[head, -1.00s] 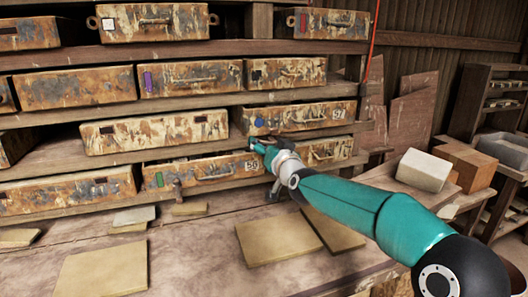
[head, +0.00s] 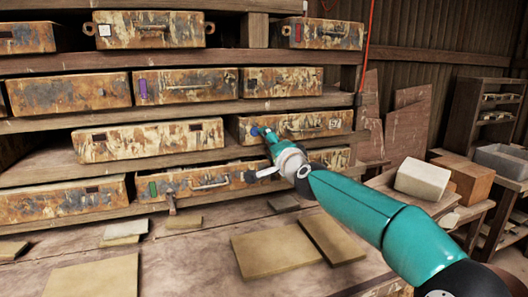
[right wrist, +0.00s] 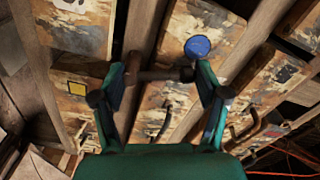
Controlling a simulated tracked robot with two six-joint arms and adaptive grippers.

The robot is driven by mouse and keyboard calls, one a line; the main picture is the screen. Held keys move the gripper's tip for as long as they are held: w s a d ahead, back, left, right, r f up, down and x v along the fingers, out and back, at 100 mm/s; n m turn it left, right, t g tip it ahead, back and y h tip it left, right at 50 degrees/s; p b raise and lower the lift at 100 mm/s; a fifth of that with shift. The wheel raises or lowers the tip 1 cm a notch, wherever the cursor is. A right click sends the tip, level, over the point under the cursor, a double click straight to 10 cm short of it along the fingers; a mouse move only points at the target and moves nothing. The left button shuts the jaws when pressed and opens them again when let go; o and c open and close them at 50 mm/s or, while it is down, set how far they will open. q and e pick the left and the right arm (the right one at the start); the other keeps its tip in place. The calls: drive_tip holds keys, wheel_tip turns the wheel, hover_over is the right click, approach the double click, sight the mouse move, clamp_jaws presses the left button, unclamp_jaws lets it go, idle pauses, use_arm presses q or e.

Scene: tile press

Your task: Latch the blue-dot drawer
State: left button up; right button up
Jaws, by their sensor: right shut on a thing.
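The blue-dot drawer (head: 300,121) sits on the middle-right shelf. Its front is rusty and it has a handle and a number plate. The blue dot (right wrist: 198,47) is clear in the right wrist view; in the head view it shows just left of my right gripper (head: 266,137). The gripper hides the lever in the head view. My left gripper is in neither view.
The green-marked drawer (head: 205,180) is below, with a rusty lever (head: 171,202) hanging at its front. Flat tiles (head: 272,254) lie on the bench. A pale block (head: 423,178) and brown box (head: 467,180) stand at the right. Other drawers fill the shelves.

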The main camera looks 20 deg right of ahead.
drive_tip(key=shift+w+d+f+m+b, duration=0.1)
drive_tip(key=shift+d+f+m+b, duration=0.15)
drive_tip(key=shift+m, duration=0.75)
drive_tip(key=shift+d+f+m+b, duration=0.1)
drive_tip(key=shift+d+f+m, duration=0.15)
drive_tip(key=shift+m, duration=0.75)
drive_tip(key=o, duration=1.1)
drive_tip(key=shift+d, duration=0.15)
drive_tip(key=shift+r, duration=0.15)
drive_tip(key=shift+r, duration=0.15)
drive_tip(key=shift+s, duration=0.2)
drive_tip(key=s, duration=1.1)
drive_tip(key=shift+s+d, duration=0.2)
drive_tip(key=shift+s, duration=0.15)
